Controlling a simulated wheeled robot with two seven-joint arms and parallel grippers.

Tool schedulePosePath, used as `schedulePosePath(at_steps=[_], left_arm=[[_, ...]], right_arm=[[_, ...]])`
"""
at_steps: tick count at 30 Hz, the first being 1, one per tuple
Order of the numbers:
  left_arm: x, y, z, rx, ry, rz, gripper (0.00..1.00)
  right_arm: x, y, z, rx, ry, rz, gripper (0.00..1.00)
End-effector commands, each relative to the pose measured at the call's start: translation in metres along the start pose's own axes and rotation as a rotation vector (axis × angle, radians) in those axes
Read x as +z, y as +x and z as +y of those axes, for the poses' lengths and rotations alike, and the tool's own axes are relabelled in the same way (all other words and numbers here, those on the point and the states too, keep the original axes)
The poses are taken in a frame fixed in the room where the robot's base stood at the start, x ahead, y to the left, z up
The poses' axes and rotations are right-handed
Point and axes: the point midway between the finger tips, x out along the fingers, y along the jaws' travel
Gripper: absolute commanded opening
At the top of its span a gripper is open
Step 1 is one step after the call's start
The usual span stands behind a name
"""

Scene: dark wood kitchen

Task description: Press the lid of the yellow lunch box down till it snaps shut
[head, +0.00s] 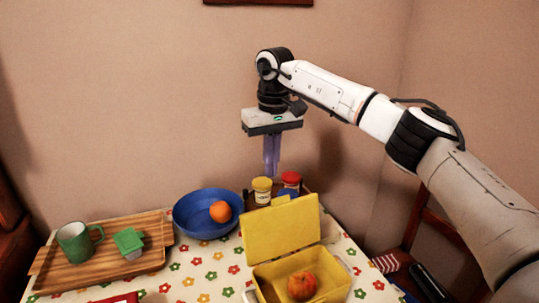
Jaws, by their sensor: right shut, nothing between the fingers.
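The yellow lunch box (321,276) stands on the table near the front right. Its yellow lid (282,228) is raised, standing up at the back of the box and tilted open. A red and yellow apple (301,286) lies inside the box. My right gripper (271,172) is shut and empty, pointing down above the back of the table. It is higher than the lid and apart from it, and appears behind it. My left gripper is not in view.
A blue bowl (186,221) holds an orange (220,211). Jars with yellow (262,186) and red (291,178) lids stand behind the lid. A wooden tray (85,274) carries a green mug (75,242) and a green-topped item (128,241). A chair (432,232) stands at the right.

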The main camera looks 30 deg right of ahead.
Motion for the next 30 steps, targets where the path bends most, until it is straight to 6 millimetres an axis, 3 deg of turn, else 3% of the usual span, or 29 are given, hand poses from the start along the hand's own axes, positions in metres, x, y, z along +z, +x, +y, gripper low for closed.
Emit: schedulePosePath(at_steps=[3,7,18,30], left_arm=[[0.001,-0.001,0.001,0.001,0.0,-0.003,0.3],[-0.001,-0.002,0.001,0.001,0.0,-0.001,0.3],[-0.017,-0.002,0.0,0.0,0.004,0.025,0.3],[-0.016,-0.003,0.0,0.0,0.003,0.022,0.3]], right_arm=[[0.001,0.029,0.0,0.001,0.0,-0.004,0.0],[0.002,0.052,0.0,0.0,-0.001,-0.001,0.0],[0.034,0.037,0.0,-0.001,-0.001,0.001,0.0],[0.038,0.036,-0.001,-0.001,0.0,0.0,0.0]])
